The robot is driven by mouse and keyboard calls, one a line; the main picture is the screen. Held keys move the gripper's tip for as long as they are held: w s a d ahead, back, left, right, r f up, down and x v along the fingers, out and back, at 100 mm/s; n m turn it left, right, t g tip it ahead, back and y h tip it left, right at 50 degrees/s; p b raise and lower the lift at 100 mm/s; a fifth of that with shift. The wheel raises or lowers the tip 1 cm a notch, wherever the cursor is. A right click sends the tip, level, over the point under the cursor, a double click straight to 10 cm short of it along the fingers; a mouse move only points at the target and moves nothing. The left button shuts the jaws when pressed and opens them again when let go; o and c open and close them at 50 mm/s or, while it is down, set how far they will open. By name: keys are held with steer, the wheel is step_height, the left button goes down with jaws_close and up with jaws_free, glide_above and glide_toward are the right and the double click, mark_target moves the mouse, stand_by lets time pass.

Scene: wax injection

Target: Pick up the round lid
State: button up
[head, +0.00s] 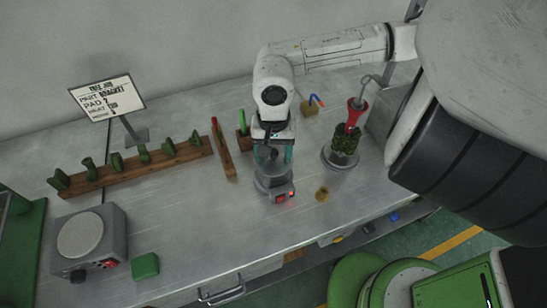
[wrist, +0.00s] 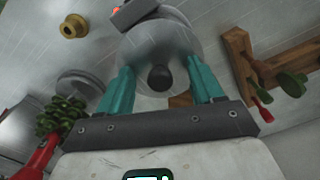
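The round lid (wrist: 170,42) is a grey metal disc with a dark round knob (wrist: 160,77) at its middle, seen in the wrist view. It sits on a small grey heated pot (head: 272,179) whose base has red lights, seen in the head view. My gripper (wrist: 161,84) has two teal fingers spread wide, one on each side of the knob, with gaps between. In the head view my gripper (head: 272,154) points down right over the pot and hides most of the lid. I cannot tell the exact height of the fingertips above the lid.
A brass ring (head: 322,194) lies nearby. A wooden rack (head: 135,168) with several green pieces, a sign (head: 107,97) and a hot plate (head: 88,240) are to the left. The front table middle is clear.

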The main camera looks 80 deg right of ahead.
steer(key=shift+s+f, duration=0.1)
steer(key=shift+f, duration=0.15)
jaws_close()
